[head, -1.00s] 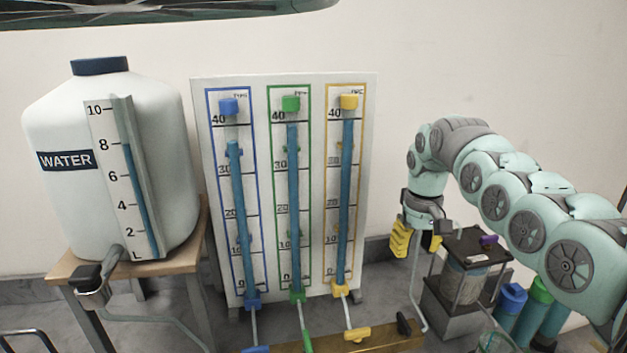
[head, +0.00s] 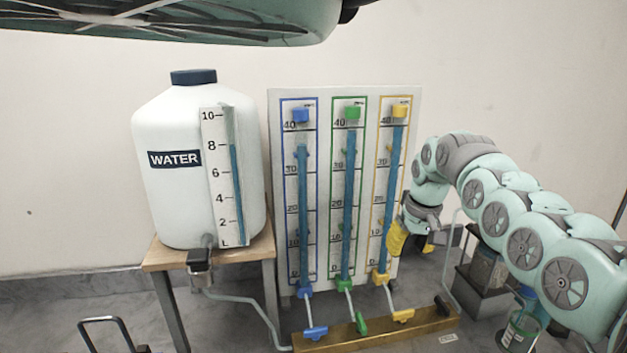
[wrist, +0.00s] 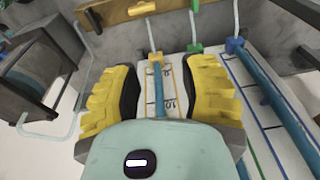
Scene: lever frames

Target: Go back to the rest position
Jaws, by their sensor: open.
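My gripper (head: 409,241) has yellow ridged fingers. In the head view it hangs at the end of my teal arm, in front of the lower right edge of the white gauge board (head: 412,110). In the wrist view my gripper (wrist: 160,90) is open, with its two fingers apart and nothing held between them. The yellow-framed gauge column shows between and beyond the fingers. From the pictures I cannot tell how far the fingers are from the board.
The gauge board carries blue, green and yellow columns. A wooden bar (head: 430,325) with coloured valve handles lies below it. A white water tank (head: 165,205) stands on a wooden table (head: 160,262) at left. A dark-framed device (head: 484,275) stands beside my arm.

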